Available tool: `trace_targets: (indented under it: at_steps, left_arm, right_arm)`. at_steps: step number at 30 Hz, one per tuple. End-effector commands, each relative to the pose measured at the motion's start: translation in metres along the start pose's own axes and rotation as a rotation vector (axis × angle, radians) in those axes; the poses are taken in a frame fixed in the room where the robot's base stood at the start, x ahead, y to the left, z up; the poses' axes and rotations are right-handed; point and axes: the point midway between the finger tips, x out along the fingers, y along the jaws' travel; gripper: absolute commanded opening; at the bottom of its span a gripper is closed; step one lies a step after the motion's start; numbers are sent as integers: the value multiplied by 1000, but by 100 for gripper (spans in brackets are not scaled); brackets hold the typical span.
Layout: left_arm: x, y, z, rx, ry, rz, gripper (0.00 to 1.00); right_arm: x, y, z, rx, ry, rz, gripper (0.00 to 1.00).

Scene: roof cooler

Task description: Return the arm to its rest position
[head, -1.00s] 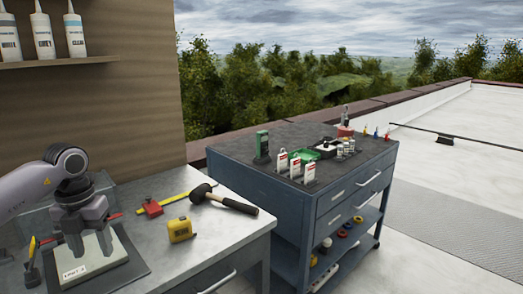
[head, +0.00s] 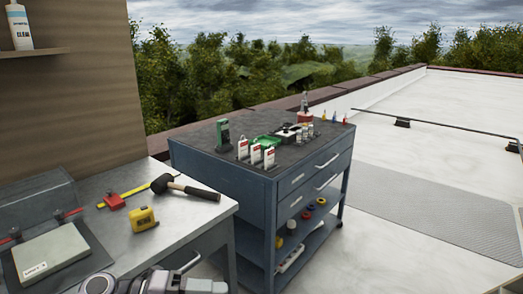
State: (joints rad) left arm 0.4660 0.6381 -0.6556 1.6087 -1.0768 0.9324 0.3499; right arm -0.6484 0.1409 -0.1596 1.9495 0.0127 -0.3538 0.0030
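A grey part of my arm, with dark pieces that may be the wrist or gripper body, shows at the bottom edge, left of centre. The frame cuts it off and no fingertips show, so I cannot tell whether this gripper is open or shut. It is in front of the workbench (head: 185,240) and appears apart from the things on it. A pale flat block (head: 50,252) lies on a dark mat at the bench's left, with no gripper over it. My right gripper is not in view.
A blue tool cart (head: 232,186) carrying tags and small items stands to the right. Open roof lies beyond it.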

Motion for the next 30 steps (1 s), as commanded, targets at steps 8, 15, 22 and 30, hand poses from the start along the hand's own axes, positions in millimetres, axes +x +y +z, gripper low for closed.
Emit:
trace_targets:
  at_steps: [8, 15, 22, 30]
  left_arm:
    - [9, -2, -4, -404, -281, -490, 55]
    - [-27, 63, 1, -862, -633, -722, 55]
    - [-63, 168, -38, -1347, -980, -766, 55]
    - [-81, 240, -98, -1694, -1187, -706, 55]
  right_arm:
    - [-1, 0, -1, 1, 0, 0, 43]
    - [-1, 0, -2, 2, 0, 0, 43]
    - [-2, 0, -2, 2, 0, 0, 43]
    - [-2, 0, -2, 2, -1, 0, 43]
